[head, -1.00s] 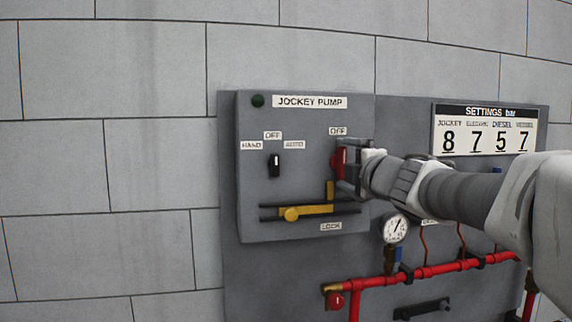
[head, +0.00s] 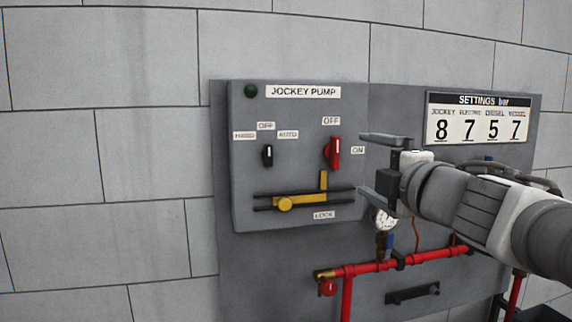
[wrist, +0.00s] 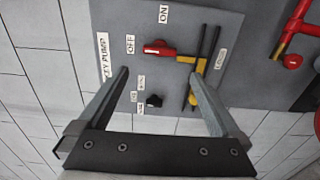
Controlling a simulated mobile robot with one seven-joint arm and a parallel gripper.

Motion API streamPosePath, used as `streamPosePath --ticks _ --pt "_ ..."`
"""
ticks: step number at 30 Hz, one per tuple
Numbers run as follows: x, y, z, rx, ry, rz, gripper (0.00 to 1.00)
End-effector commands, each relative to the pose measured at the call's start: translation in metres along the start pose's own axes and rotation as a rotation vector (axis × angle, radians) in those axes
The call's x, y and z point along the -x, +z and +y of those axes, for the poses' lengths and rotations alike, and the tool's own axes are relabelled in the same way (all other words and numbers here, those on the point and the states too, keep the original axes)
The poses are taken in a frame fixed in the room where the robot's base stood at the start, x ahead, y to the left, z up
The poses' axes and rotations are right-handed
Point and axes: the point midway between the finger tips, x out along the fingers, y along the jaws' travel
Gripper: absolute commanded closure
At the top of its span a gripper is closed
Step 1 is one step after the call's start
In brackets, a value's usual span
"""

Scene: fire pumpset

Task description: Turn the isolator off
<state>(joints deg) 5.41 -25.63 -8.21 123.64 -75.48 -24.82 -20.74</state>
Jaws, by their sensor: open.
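The red isolator handle (head: 333,152) is on the grey jockey pump panel (head: 245,210), below the OFF label (head: 331,121) and left of the ON label (head: 358,150). It stands upright, its long side in line with OFF. In the wrist view the red handle (wrist: 158,48) also lies in line with the OFF label (wrist: 130,44). My gripper (head: 362,164) is open and empty, right of the handle and apart from it. In the wrist view both fingers of my gripper (wrist: 160,75) are spread, with nothing between them touching.
A yellow lock slider (head: 305,199) with an upright tab sits just below the handle. A black selector (head: 267,155) is to the left. A gauge (head: 386,220), red pipes (head: 420,257) and a settings sign (head: 480,118) are near my arm.

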Motion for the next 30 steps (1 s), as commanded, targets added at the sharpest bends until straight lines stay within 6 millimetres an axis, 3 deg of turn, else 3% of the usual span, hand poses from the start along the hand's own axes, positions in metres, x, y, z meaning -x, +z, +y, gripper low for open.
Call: streamPosePath --ticks 6,12,25,30 --pt "0.034 0.000 0.003 0.001 0.002 0.000 0.00" --pt "0.049 0.000 0.001 0.001 0.001 0.000 0.00" --pt "0.052 0.001 0.000 -0.007 0.000 -0.006 0.00" --pt "0.054 0.015 -0.005 -0.148 0.006 -0.111 0.00"
